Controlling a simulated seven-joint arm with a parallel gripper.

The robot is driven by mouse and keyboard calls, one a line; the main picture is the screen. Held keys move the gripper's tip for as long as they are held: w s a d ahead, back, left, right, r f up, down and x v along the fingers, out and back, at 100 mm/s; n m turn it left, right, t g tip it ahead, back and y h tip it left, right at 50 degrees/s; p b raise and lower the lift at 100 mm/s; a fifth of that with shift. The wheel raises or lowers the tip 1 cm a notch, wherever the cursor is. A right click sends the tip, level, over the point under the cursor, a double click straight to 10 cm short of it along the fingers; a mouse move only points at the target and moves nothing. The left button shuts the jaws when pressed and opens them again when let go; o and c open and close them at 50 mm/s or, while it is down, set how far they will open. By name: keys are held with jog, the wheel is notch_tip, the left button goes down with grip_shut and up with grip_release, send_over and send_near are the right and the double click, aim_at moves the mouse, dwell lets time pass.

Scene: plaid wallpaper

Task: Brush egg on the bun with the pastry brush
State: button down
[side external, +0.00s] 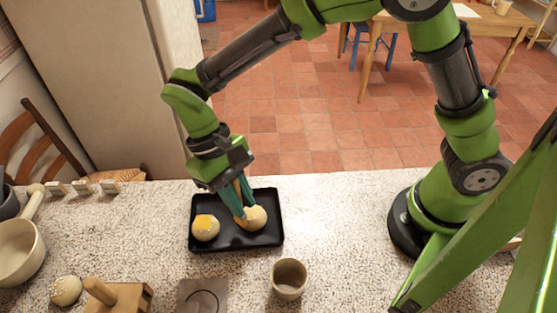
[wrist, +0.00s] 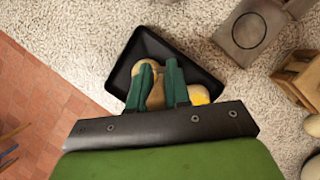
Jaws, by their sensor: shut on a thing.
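A black tray (side external: 268,239) holds two round buns. The left bun (side external: 205,227) has a yellow egg patch on top; its yellow edge also shows in the wrist view (wrist: 200,95). The right bun (side external: 255,217) is pale and partly hidden by my gripper (side external: 240,212). In the wrist view my gripper (wrist: 159,68) points down over the tray, its green fingers closed around a tan thing (wrist: 156,98), seemingly the pastry brush handle. The brush's tip is hidden, so I cannot tell whether it touches the right bun.
A beige cup (side external: 288,280) stands in front of the tray. A grey slab (side external: 203,297), a wooden stand (side external: 120,298), a speckled round thing (side external: 66,290) and a cream pan (side external: 22,252) stand to the left.

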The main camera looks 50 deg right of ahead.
aim_at(235, 180)
jog(key=shift+a, duration=0.1)
jog(key=shift+r, duration=3.5)
jog(key=d+f, duration=0.3)
jog(key=f, duration=0.2)
jog(key=shift+d+f, duration=0.2)
jog(key=shift+f, duration=0.05)
jog(key=shift+f, duration=0.65)
jog(key=shift+d, duration=0.2)
jog(key=shift+d, duration=0.25)
